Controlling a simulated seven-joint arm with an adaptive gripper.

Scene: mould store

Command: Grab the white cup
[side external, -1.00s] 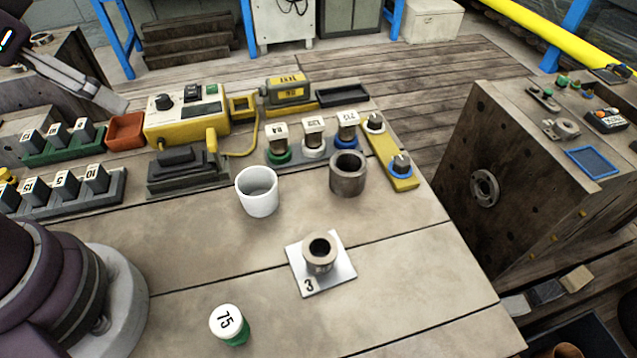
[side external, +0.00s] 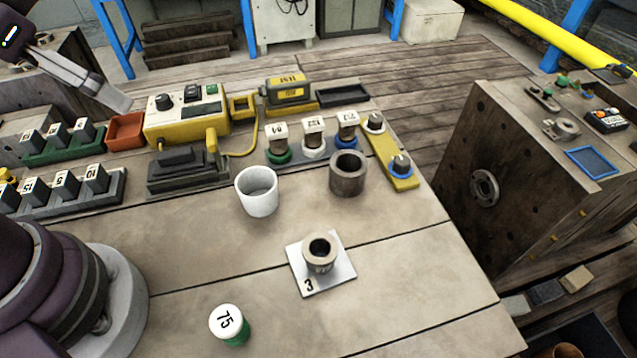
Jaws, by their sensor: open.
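The white cup (side external: 257,192) stands upright and open-topped on the worktable (side external: 190,250), near the middle of the side external view. It looks empty. My gripper (side external: 112,98) reaches in from the upper left corner, above the table's back left part. It is open, holds nothing visible and is well apart from the cup. Part of it is cut off by the picture edge.
A dark metal ring (side external: 347,174) stands close right of the cup. A collared bushing (side external: 319,254) sits on a white plate marked 3. A green-and-white piece marked 75 (side external: 229,324) stands in front. A yellow control box (side external: 187,117) is behind. Table around the cup's front is clear.

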